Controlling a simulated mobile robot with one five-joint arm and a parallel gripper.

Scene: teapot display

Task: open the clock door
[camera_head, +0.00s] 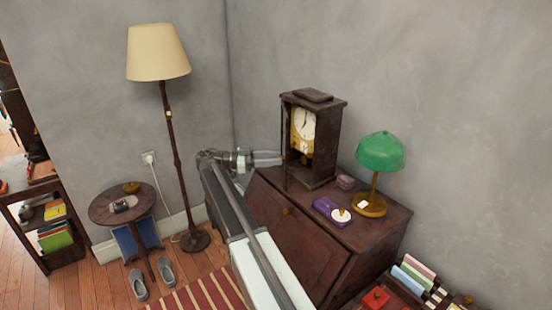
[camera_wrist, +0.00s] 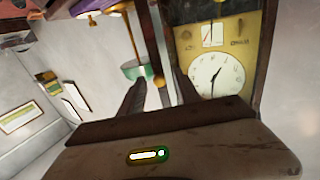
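The clock (camera_head: 325,142) is a dark wooden case with a white dial on a gold plate, standing upright on the cabinet. The clock door shows as a thin dark frame (camera_head: 284,145) at the clock's left front; I cannot tell how far it stands from the case. My gripper (camera_head: 284,158) reaches in from the left, with its fingertips at this frame. In the wrist view, the picture is upside down, and my gripper (camera_wrist: 158,85) has its fingers apart. A dark upright bar (camera_wrist: 153,45) shows between them, beside the dial (camera_wrist: 217,75). Contact cannot be made out.
The brown cabinet (camera_head: 300,235) carries the clock, a green lamp (camera_head: 380,152), a purple box (camera_head: 331,212) and a small pot (camera_head: 346,182). A floor lamp (camera_head: 172,140) and a round table (camera_head: 103,208) stand left. The grey wall is close behind the clock.

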